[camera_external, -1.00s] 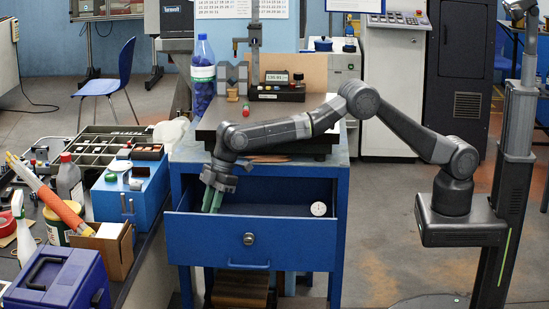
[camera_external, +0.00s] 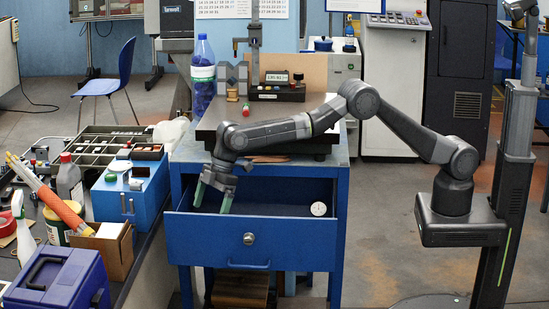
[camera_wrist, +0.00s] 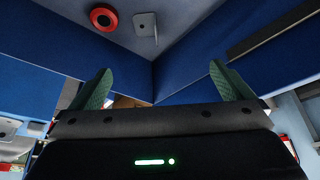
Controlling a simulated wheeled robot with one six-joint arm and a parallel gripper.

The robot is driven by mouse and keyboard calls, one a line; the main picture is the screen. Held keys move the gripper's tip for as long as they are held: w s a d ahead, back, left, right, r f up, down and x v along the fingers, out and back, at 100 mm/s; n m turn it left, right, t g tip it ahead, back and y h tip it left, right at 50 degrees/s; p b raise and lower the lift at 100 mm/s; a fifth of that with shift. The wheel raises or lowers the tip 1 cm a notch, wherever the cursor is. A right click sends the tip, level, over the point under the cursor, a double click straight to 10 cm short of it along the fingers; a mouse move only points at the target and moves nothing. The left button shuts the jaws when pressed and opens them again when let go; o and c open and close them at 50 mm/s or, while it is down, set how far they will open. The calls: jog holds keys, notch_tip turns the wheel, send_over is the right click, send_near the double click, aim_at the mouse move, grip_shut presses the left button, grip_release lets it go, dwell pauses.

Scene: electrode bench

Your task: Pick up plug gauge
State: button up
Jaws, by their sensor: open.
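A small red and green piece (camera_external: 246,108), which looks like the plug gauge, stands on the dark surface plate on top of the blue cabinet. It is too small to tell for certain. My gripper (camera_external: 213,198) points down into the open drawer at its left side, below and left of that piece. Its two green fingers are spread apart with nothing between them. In the wrist view my gripper (camera_wrist: 160,70) is also open and empty. No plug gauge can be made out in that view.
The open blue drawer (camera_external: 248,242) holds a round white dial (camera_external: 318,209). The wrist view shows a red ring (camera_wrist: 104,18) and a pale plate (camera_wrist: 146,26) beside blue walls. A water bottle (camera_external: 202,75) and a digital gauge stand (camera_external: 277,92) are on the cabinet.

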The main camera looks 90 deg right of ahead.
jog(key=d+r+m+h+p, duration=0.1)
jog(key=d+r+p, duration=0.5)
jog(key=r, duration=0.6)
jog(key=d+r+m+p, duration=0.1)
jog(key=d+r+p, duration=0.3)
jog(key=d+r, duration=0.6)
jog(key=s+d+r+m+h, duration=0.1)
jog(key=s+d+r+m, duration=0.1)
jog(key=s+d+r, duration=0.3)
jog(key=s+d+r+m+t+b, duration=0.1)
jog(key=s+d+m, duration=0.15)
jog(key=d, duration=0.45)
jog(key=s+d+r+m+h, duration=0.1)
jog(key=s+d+r+m, duration=0.1)
jog(key=s+d+r, duration=0.4)
send_over(246, 107)
jog(key=s, duration=0.3)
jog(key=shift+n, duration=0.25)
notch_tip(246, 107, down, 10)
jog(key=shift+w+d+p, duration=0.15)
jog(key=shift+p, duration=0.25)
jog(key=p+x, duration=0.1)
jog(key=x, duration=0.4)
jog(key=shift+w+d+p, duration=0.15)
jog(key=shift+w+p, duration=0.05)
jog(key=shift+p, duration=0.15)
jog(key=c, duration=1.1)
